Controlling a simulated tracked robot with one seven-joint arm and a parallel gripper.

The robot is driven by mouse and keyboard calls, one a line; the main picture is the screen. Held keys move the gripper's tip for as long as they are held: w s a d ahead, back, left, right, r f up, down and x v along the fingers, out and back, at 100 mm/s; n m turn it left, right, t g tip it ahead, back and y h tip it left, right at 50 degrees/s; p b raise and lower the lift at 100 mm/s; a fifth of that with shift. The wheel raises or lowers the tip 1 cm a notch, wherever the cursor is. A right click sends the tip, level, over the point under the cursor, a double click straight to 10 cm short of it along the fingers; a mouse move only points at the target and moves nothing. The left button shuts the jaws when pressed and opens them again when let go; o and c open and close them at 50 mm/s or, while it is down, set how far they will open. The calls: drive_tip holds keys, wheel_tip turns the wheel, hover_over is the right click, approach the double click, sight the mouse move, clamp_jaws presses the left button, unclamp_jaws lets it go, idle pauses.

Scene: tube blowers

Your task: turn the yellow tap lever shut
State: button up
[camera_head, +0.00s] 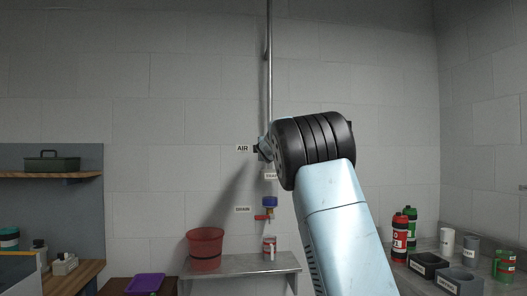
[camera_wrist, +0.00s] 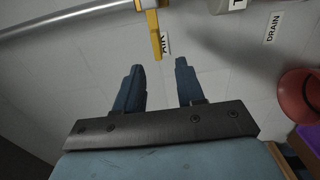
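The yellow tap lever (camera_wrist: 154,35) shows at the top middle of the wrist view. It hangs from a fitting on a pale pipe (camera_wrist: 75,17) and partly covers the AIR label (camera_wrist: 166,43). My gripper (camera_wrist: 159,66) is open, with its two blue fingers apart and nothing between them. The lever's lower end appears near the fingertips, roughly in line with the gap; I cannot tell the depth between them. In the head view my arm and black wrist hide the lever. The AIR label (camera_head: 242,148) shows there just left of my wrist.
A vertical pipe (camera_head: 269,80) runs up the wall.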

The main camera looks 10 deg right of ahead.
drive_tip(key=shift+s+a, duration=0.2)
drive_tip(key=shift+s, duration=1.9)
drive_tip(key=s+d+f+m+g, duration=0.3)
drive_tip(key=s+f+m, duration=0.15)
drive_tip(key=s, duration=0.55)
drive_tip(key=s+d+f+m+g, duration=0.25)
drive_tip(key=s+m, duration=0.25)
drive_tip(key=s, duration=0.6)
drive_tip(key=s+a+f+m+g, duration=0.2)
drive_tip(key=s+f, duration=0.4)
drive_tip(key=s, duration=0.6)
drive_tip(key=s+a+f+m+g+y, duration=0.1)
drive_tip(key=s+a+f+m+g, duration=0.1)
drive_tip(key=s+f, duration=0.5)
drive_tip(key=s+a+f+m+g, duration=0.3)
drive_tip(key=s+f, duration=0.4)
drive_tip(key=s, duration=1.2)
drive_tip(key=shift+s+a+f+y, duration=0.25)
drive_tip(key=shift+a+y, duration=0.15)
drive_tip(key=shift+a, duration=0.45)
drive_tip(key=shift+m, duration=0.25)
